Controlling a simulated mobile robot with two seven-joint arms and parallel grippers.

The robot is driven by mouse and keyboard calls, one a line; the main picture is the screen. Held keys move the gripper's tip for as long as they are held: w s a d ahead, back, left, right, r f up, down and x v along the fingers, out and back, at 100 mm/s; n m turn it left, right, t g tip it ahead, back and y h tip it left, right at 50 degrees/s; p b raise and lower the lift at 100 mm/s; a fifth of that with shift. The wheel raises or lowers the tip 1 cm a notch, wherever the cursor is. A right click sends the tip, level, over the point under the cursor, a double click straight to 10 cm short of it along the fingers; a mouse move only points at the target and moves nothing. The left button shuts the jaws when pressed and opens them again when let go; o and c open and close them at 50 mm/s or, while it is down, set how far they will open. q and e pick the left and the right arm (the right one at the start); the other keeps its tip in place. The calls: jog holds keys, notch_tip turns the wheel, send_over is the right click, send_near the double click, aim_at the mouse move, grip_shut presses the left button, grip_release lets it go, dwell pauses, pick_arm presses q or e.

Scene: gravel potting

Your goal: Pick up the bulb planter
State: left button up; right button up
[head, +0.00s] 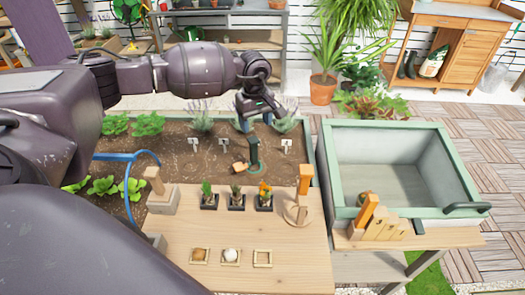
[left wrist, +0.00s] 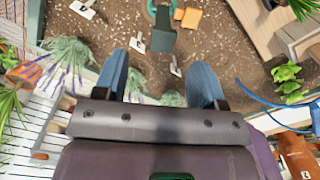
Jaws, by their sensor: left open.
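The bulb planter (head: 254,152), dark green and upright, stands in the soil of the raised bed in the head view. In the left wrist view its dark green top (left wrist: 161,36) shows at the top middle, beyond the fingertips. My left gripper (head: 256,118) is open and empty above and a little behind the planter, apart from it. My right gripper is out of view.
A tan wooden block (head: 240,167) lies beside the planter. White plant markers (head: 286,145) and lavender plants (head: 202,117) stand nearby in the bed. A wooden table (head: 250,215) with small pots is in front. A green-rimmed tub (head: 336,180) stands at right.

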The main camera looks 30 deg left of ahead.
pick_arm(q)
jog(key=shift+a+f, duration=0.2)
jog(key=f, duration=0.4)
jog(key=shift+s+f, duration=0.1)
jog(key=shift+s, duration=0.1)
jog(key=shift+f, duration=0.75)
notch_tip(320, 180, down, 4)
jog(key=shift+w+a+f+b, duration=0.1)
jog(key=shift+a+f+b, duration=0.05)
jog(key=shift+f+b, duration=0.15)
jog(key=shift+r, duration=0.15)
jog(key=c, duration=1)
notch_tip(320, 180, up, 20)
jog(key=p, duration=0.1)
notch_tip(320, 180, up, 10)
jog(key=p, duration=0.4)
send_over(254, 140)
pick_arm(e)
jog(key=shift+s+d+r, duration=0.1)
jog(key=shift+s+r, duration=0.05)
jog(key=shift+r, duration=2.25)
